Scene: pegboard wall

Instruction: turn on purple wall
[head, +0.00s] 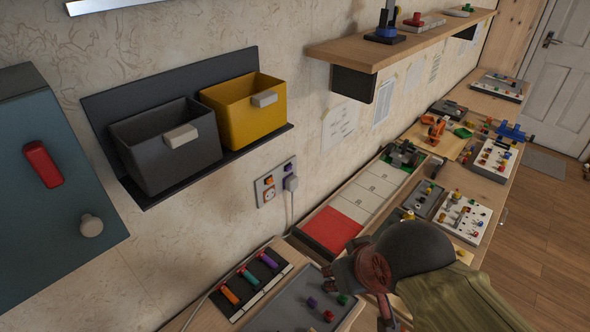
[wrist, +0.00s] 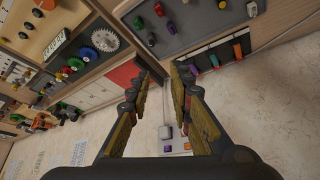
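The wall plate (head: 267,190) is on the wall below the bins, with an orange switch (head: 268,180) on its left and a purple switch (head: 288,168) on its right. A white plug (head: 291,184) sits below the purple switch. In the wrist view, which is upside down, the purple switch (wrist: 170,148) and orange switch (wrist: 187,146) show small, between and beyond my fingers. My gripper (head: 357,296) is in front of the wall, right of and lower than the plate, apart from it. In the wrist view my gripper (wrist: 162,68) is open and empty. Whether the switches are on cannot be told.
A panel with orange, teal and purple handles (head: 267,261) and a grey board with knobs (head: 289,311) lie on the bench below. Grey (head: 165,150) and yellow (head: 240,112) bins hang above the plate. A shelf (head: 400,42) juts out at upper right.

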